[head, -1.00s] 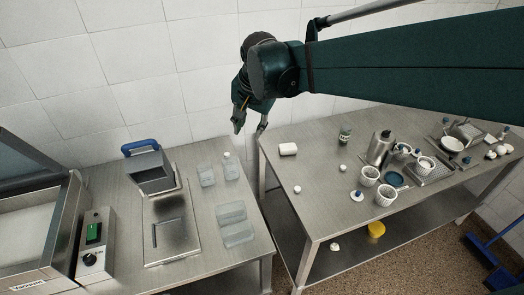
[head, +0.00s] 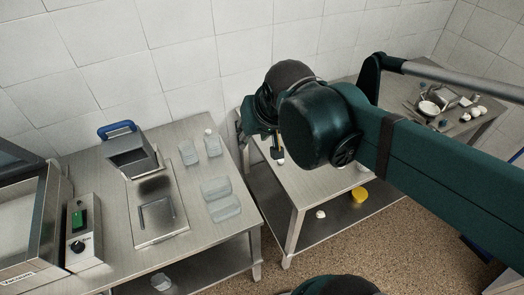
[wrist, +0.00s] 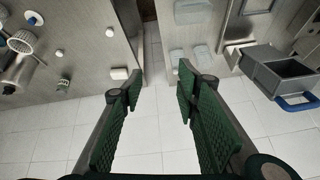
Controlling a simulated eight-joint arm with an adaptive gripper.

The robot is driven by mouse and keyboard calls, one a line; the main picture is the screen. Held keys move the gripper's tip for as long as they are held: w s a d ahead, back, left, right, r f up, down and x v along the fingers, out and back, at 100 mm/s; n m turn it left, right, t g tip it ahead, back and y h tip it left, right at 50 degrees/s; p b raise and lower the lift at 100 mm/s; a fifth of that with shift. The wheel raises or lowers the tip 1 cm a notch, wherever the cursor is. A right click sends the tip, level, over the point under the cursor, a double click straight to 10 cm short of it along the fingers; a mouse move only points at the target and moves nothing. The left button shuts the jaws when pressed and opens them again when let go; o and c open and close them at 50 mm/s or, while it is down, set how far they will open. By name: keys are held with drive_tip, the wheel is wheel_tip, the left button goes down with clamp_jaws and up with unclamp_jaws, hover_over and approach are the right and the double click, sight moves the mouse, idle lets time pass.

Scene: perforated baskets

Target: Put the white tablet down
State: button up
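The left table holds clear containers (head: 215,187) and a grey bin with blue handle (head: 130,152). A gap separates the tables.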

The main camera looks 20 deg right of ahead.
drive_tip(key=s, duration=0.1)
drive_tip(key=s+f+n, duration=0.1)
drive_tip(key=s, duration=0.1)
drive_tip(key=s+f+n, duration=0.1)
drive_tip(key=shift+s+d+f+t, duration=0.15)
drive_tip(key=shift+s+t, duration=0.25)
drive_tip(key=shift+o, duration=0.5)
drive_tip(key=w+d+f+n+g, duration=0.2)
drive_tip(key=w+d+f+n, duration=0.2)
drive_tip(key=w+n, duration=0.15)
drive_tip(key=w+d+f+n+g, duration=0.2)
drive_tip(key=w+d+f+n, duration=0.25)
drive_tip(key=w, duration=0.25)
drive_tip(key=w+d+f+n+g, duration=0.1)
drive_tip(key=w+d+f+n, duration=0.1)
drive_tip(key=f, duration=0.3)
drive_tip(key=w+d+f+n+g, duration=0.1)
drive_tip(key=w+d+f+n, duration=0.1)
drive_tip(key=d+f+n, duration=0.2)
drive_tip(key=w+d+f+n+g+b, duration=0.1)
drive_tip(key=w+d+f+n, duration=0.1)
drive_tip(key=f, duration=0.5)
drive_tip(key=shift+w+d+n, duration=0.3)
drive_tip(key=shift+d+n, duration=0.3)
drive_tip(key=shift+d, duration=0.05)
